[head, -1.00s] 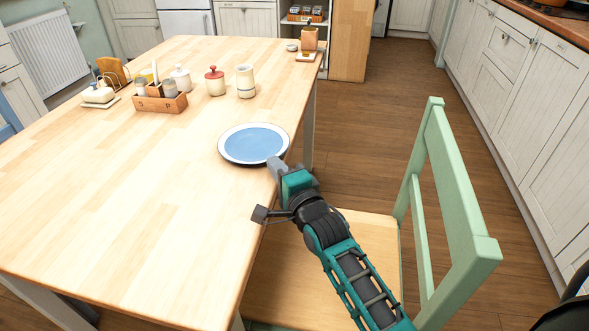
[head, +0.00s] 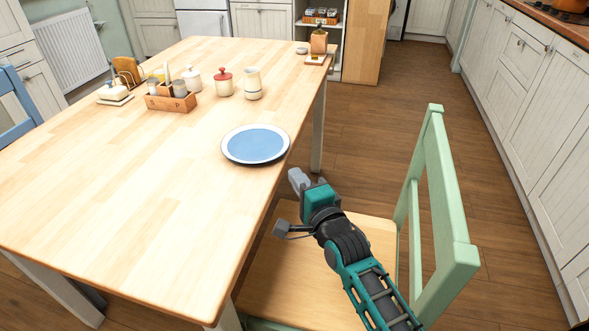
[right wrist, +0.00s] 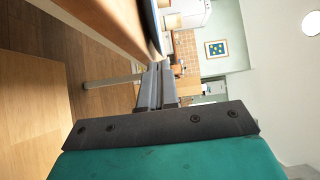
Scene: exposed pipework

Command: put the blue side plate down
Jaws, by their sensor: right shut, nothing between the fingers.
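The blue side plate (head: 256,144) with a white rim lies flat on the wooden table (head: 120,200), close to its right edge in the head view. My right gripper (head: 297,178) is shut and empty, just off the table's edge, apart from the plate and nearer to me. In the right wrist view the gripper's fingers (right wrist: 155,85) are together, with nothing between them. A dark sliver of the plate's rim (right wrist: 156,25) shows at the table edge there. My left gripper is not in view.
A green chair (head: 440,200) stands at the table's right side, under my right arm. A wooden condiment box (head: 171,101), a red-lidded jar (head: 224,83) and a cream jug (head: 252,84) stand farther back. The near table surface is clear.

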